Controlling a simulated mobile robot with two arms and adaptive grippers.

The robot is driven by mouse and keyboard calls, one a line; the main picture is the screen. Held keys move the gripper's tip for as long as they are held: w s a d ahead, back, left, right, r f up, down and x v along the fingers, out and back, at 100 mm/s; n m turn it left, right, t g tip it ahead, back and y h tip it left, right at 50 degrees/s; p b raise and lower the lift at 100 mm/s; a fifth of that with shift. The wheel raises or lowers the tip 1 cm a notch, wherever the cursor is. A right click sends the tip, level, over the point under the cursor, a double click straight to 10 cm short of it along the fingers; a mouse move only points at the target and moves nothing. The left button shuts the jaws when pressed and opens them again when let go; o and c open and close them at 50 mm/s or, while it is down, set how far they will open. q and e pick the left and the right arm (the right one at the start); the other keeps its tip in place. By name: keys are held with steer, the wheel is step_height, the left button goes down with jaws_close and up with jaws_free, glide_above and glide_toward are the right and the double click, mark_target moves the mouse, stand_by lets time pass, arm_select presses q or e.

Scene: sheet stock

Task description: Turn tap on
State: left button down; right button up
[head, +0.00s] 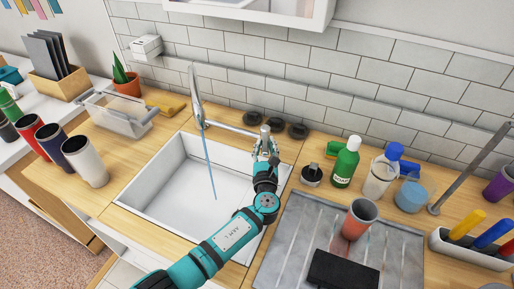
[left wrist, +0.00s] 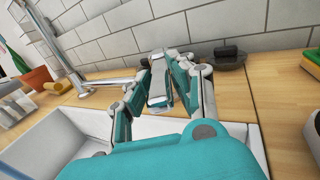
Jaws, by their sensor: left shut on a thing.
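The tap (head: 197,98) stands at the back of the white sink (head: 165,203), with its tall spout at the left and a metal bar running right to the handle. A thin blue stream of water (head: 209,165) falls from the spout into the sink. My left gripper (head: 266,145) reaches over the sink and is shut on the tap handle (head: 265,131), whose lower part the fingers hide. In the left wrist view the handle (left wrist: 158,92) sits between the two fingers, and the tap's bar (left wrist: 108,82) extends to the left. My right gripper does not show.
Right of the sink are a green bottle (head: 345,163), a blue-capped bottle (head: 380,175) and a drainboard (head: 285,245) with an orange cup (head: 359,219) and a dark block (head: 343,270). Several cups and a clear bin (head: 118,115) stand left. Dark knobs (head: 297,130) sit behind the handle.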

arm_select(q)
steer(key=shift+d+n+y+b, duration=0.4)
steer(key=shift+d+n+y, duration=0.15)
steer(key=shift+y, duration=0.45)
steer(key=shift+a, duration=0.1)
steer(key=c, duration=1.2)
jaws_free()
steer(key=shift+o, duration=0.2)
steer(key=shift+s, duration=0.1)
steer(key=s+d, duration=0.2)
steer(key=s, duration=0.9)
steer(key=shift+s, duration=0.3)
steer(key=shift+d+r, duration=0.1)
